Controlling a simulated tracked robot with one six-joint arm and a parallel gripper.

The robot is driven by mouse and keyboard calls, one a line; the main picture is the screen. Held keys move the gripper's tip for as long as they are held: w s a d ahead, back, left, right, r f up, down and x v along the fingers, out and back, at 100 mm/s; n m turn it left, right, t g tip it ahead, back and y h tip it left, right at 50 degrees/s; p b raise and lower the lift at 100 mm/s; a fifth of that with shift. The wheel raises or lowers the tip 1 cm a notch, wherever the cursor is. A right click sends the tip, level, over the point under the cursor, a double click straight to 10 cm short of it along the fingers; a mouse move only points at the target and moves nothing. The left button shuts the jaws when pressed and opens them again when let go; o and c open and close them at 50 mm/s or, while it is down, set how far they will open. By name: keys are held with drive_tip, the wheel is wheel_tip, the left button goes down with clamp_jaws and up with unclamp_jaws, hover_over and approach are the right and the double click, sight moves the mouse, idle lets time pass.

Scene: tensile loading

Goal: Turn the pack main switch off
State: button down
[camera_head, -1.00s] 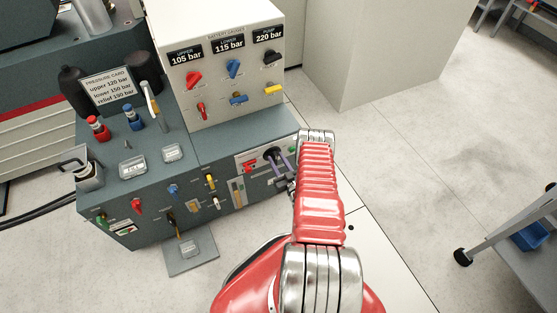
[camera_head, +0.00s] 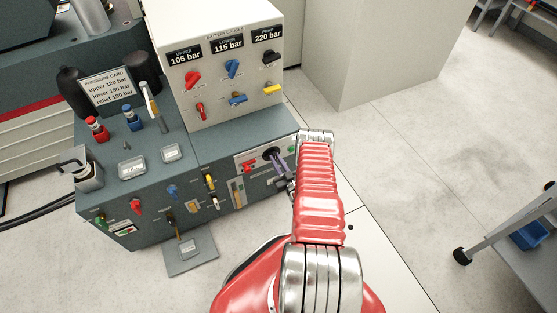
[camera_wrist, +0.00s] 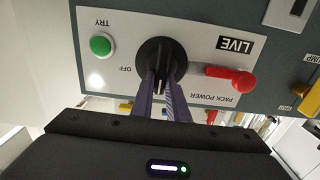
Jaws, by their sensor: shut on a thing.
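The pack main switch (camera_wrist: 158,50) is a round black rotary switch on a white plate marked PACK POWER. It sits upper middle in the wrist view, with the word OFF to its left. In the head view the switch (camera_head: 272,153) shows on the right front face of the grey-green cabinet. My gripper (camera_wrist: 160,84) has its purple fingers shut on the switch's grip, and it also shows in the head view (camera_head: 280,167). The fingers hide much of the grip, so its exact setting is hard to tell.
A green TRY button (camera_wrist: 101,45) and a red lever (camera_wrist: 232,82) flank the switch. A dark LIVE label (camera_wrist: 235,45) is on the same plate. Other coloured valves and the gauge panel (camera_head: 215,60) are left of my arm.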

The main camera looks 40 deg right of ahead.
drive_tip(key=shift+s+d+m, duration=0.1)
drive_tip(key=shift+d+m, duration=0.1)
drive_tip(key=shift+m, duration=0.1)
drive_tip(key=m, duration=0.3)
drive_tip(key=d+m, duration=0.1)
drive_tip(key=m, duration=0.6)
drive_tip(key=shift+s+d+f+m, duration=0.25)
drive_tip(key=shift+d+f+m, duration=0.05)
drive_tip(key=shift+d+f, duration=0.05)
drive_tip(key=shift+s+d+f+m, duration=0.1)
drive_tip(key=shift+f+m, duration=0.1)
drive_tip(key=shift+m, duration=0.95)
drive_tip(key=shift+w+a+f+m, duration=0.1)
drive_tip(key=shift+f+m, duration=0.15)
drive_tip(key=shift+m, duration=0.85)
drive_tip(key=shift+s+d+f+m, duration=0.1)
drive_tip(key=shift+f+m, duration=0.1)
drive_tip(key=shift+m, duration=0.95)
drive_tip(key=c, duration=1.7)
unclamp_jaws()
drive_tip(key=shift+a, duration=0.2)
